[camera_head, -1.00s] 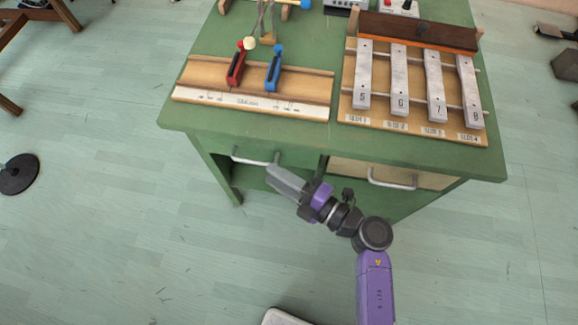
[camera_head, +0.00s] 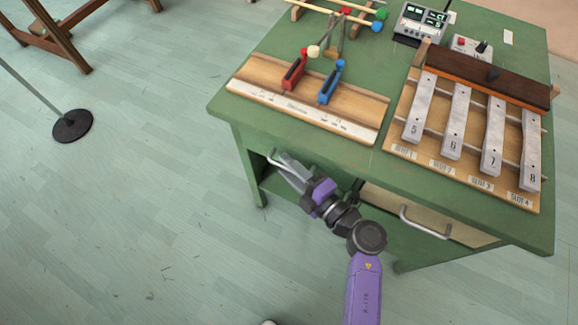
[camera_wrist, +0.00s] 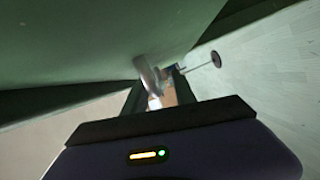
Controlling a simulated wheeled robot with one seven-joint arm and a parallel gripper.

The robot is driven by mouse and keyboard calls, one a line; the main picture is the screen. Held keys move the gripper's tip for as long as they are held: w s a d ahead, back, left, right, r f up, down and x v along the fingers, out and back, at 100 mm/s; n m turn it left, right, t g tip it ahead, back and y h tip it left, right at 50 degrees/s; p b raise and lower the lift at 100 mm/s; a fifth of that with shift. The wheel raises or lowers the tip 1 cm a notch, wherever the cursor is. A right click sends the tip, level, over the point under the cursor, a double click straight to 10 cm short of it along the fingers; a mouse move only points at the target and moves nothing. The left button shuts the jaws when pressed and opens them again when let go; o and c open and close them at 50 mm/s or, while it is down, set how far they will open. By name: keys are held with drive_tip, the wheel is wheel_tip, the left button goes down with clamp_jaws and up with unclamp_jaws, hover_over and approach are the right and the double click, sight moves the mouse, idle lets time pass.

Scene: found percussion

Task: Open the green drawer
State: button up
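The green drawer (camera_head: 322,183) is the left one under the front edge of the green table. Its silver bar handle (camera_head: 272,159) shows at its left end, partly hidden by my gripper. My gripper (camera_head: 284,163) is at this handle, with its fingertips over the right part of the bar. In the wrist view, the handle (camera_wrist: 149,76) shows near the left finger, and a gap shows between the two fingers (camera_wrist: 160,92). I cannot tell whether the fingers touch the bar. The drawer looks closed.
A pale wooden drawer with a silver handle (camera_head: 425,223) is to the right. The tabletop holds a chime rack (camera_head: 437,180), a wooden tray (camera_head: 352,131) with red and blue pieces, mallets and small devices. A black stand base (camera_head: 72,125) is on the floor at left.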

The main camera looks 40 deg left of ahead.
clamp_jaws()
idle(1.4)
